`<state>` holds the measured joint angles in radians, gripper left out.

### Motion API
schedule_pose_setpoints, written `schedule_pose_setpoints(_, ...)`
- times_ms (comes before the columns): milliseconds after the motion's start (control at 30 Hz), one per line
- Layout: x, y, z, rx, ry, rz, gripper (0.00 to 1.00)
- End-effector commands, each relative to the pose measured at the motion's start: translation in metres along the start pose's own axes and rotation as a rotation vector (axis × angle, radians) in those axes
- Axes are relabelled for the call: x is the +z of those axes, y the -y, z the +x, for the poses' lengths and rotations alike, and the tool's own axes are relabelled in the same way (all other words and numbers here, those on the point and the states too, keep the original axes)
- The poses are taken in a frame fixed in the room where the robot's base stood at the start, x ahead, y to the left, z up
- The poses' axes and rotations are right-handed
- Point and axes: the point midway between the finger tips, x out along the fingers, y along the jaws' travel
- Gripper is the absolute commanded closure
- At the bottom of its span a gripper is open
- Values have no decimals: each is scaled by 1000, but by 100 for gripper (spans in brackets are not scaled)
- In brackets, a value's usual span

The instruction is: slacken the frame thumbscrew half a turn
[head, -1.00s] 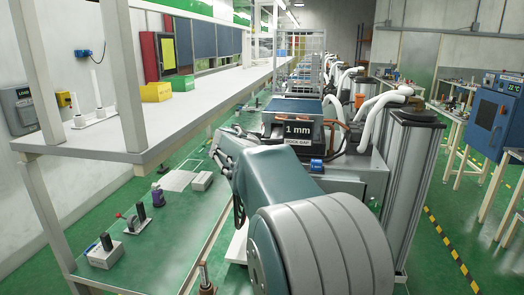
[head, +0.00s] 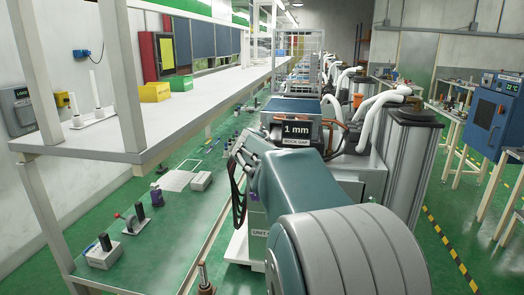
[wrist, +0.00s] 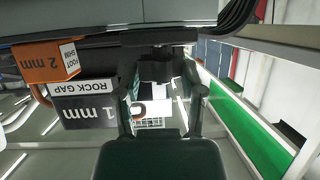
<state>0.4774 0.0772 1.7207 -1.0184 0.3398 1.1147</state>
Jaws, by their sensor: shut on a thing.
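In the wrist view my gripper (wrist: 160,88) has its two dark fingers on either side of a small dark knob (wrist: 157,71). The knob sits under the dark edge of the machine and appears to be the frame thumbscrew; its shape is mostly hidden in shadow and by the fingers. The fingers are shut on it. In the head view my arm covers the gripper and the thumbscrew. The rock gap block marked 1 mm (head: 296,131) shows on the machine beyond my arm, and it also shows upside down in the wrist view (wrist: 88,112).
An orange 2 mm foot shim block (wrist: 48,62) is close left of my gripper in the wrist view. White hoses (head: 362,118) and a grey column (head: 408,165) stand right of the machine. A long white bench (head: 215,95) runs along the left.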

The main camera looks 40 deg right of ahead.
Motion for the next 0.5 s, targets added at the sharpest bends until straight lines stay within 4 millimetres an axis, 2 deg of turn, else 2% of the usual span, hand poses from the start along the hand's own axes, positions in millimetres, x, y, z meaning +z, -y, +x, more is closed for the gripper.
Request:
schedule_pose_setpoints(67, 0, 1, 0, -3, -1, 0, 96)
schedule_pose_setpoints(100, 0, 2, 0, -3, -1, 0, 40)
schedule_pose_setpoints(167, 0, 1, 0, -3, 0, 0, 14)
schedule_pose_setpoints(500, 0, 0, 0, -1, 0, 0, 14)
